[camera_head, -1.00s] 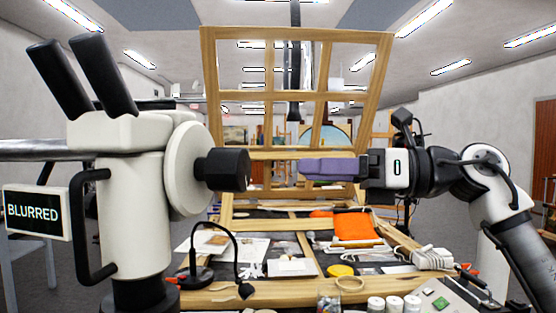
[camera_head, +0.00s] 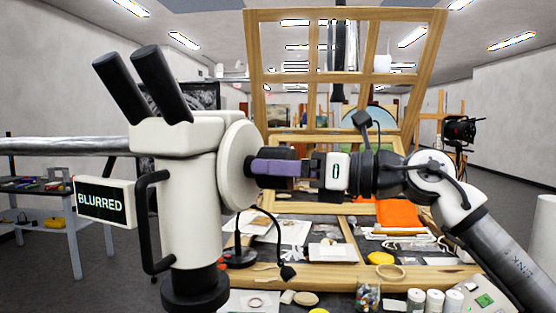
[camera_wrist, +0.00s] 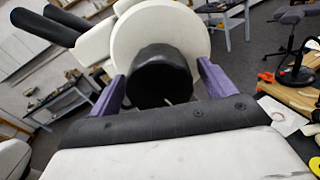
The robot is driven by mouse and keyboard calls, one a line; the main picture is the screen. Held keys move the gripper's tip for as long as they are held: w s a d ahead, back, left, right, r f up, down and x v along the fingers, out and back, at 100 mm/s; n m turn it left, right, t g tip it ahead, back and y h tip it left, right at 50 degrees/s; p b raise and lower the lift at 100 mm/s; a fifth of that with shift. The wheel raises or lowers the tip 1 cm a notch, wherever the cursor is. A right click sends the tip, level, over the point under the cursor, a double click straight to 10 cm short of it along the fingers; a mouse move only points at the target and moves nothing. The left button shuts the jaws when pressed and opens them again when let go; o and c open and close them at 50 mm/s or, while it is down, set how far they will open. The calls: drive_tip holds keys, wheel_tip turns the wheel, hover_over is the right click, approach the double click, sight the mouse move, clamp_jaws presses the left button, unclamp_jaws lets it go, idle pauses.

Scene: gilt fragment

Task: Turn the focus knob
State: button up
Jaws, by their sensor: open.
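A white microscope (camera_head: 190,210) with two black eyepieces stands at the left in the head view. Its black focus knob (camera_head: 278,154) projects right from a round white disc (camera_head: 236,165). A screen (camera_head: 103,202) on the microscope reads "BLURRED". My gripper (camera_head: 256,167) has purple fingers and reaches in from the right, level with the knob, partly hiding it. In the wrist view the knob (camera_wrist: 165,76) sits between the open fingers, one on either side. A gap shows on at least the right side; whether either finger touches it I cannot tell.
Below is a wooden workbench (camera_head: 380,277) with papers, an orange cloth (camera_head: 398,213), a yellow lid (camera_head: 380,258) and several jars. A black bent-neck lamp (camera_head: 240,256) stands close under the knob. A wooden lattice frame (camera_head: 256,75) rises behind my gripper.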

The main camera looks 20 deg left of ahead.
drive_tip(key=shift+a, duration=0.4)
drive_tip(key=shift+c, duration=0.2)
drive_tip(key=c, duration=0.9)
drive_tip(key=shift+c, duration=0.2)
drive_tip(key=shift+m, duration=0.4)
drive_tip(key=shift+m+b, duration=0.35)
drive_tip(key=shift+m, duration=2.15)
drive_tip(key=o, duration=1)
